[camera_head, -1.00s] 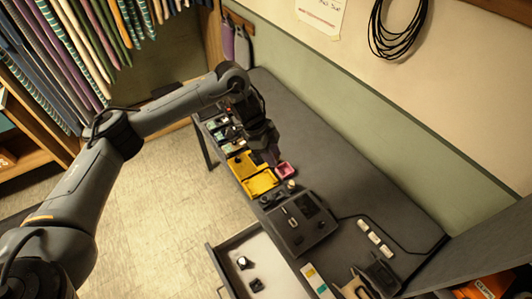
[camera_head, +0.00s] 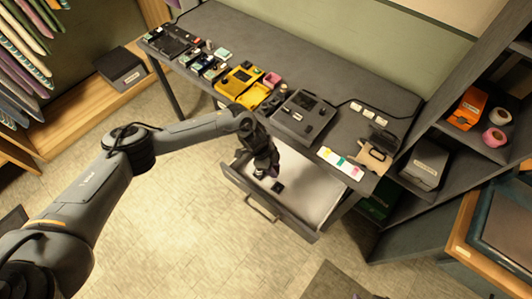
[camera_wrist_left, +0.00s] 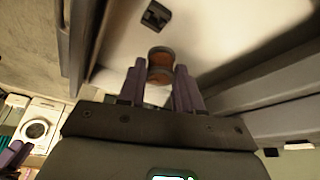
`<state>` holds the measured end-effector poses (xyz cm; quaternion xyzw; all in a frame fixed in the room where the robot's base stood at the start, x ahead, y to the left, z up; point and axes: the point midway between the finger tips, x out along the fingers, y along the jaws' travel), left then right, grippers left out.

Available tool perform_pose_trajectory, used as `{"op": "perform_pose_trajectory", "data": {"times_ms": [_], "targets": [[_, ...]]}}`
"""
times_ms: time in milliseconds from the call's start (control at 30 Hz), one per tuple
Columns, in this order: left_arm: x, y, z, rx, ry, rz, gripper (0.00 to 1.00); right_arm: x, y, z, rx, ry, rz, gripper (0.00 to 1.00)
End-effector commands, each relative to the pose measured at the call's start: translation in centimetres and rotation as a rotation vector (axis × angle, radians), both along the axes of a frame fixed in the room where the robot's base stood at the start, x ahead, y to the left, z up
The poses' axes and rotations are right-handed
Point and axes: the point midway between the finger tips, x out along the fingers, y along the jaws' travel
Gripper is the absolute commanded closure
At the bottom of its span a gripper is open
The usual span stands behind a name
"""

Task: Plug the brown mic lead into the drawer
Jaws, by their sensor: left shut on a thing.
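My left gripper (camera_head: 265,172) reaches down over the open drawer (camera_head: 310,187) under the desk. In the left wrist view its purple-grey fingers (camera_wrist_left: 159,72) are shut on a small round brown-ended piece (camera_wrist_left: 159,76), which looks like the brown mic lead. A small black block (camera_head: 278,187) lies in the drawer beside the gripper and also shows in the wrist view (camera_wrist_left: 155,15). My right gripper is not in view.
Shelves with an orange item (camera_head: 468,108) stand at right. The right part of the drawer is clear.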

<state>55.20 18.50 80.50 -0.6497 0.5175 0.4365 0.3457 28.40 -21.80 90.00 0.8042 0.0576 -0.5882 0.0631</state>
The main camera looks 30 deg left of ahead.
Motion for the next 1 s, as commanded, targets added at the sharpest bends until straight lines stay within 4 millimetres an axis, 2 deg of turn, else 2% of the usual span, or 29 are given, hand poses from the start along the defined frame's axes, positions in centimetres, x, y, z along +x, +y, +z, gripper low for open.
{"op": "perform_pose_trajectory", "data": {"times_ms": [33, 200, 467, 1000], "targets": [[-0.4, -0.8, -0.9, -0.002, -0.001, -0.012, 0.95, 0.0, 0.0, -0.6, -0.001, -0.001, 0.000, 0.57], [-1.0, -2.2, -2.1, -0.002, -0.002, -0.031, 0.95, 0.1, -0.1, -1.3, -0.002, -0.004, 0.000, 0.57], [-1.2, -2.2, -3.6, -0.001, -0.001, -0.032, 0.95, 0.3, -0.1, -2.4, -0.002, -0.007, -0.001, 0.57], [-1.2, -2.2, -7.5, -0.002, -0.002, -0.032, 0.95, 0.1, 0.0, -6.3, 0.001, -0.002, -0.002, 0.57]]}}
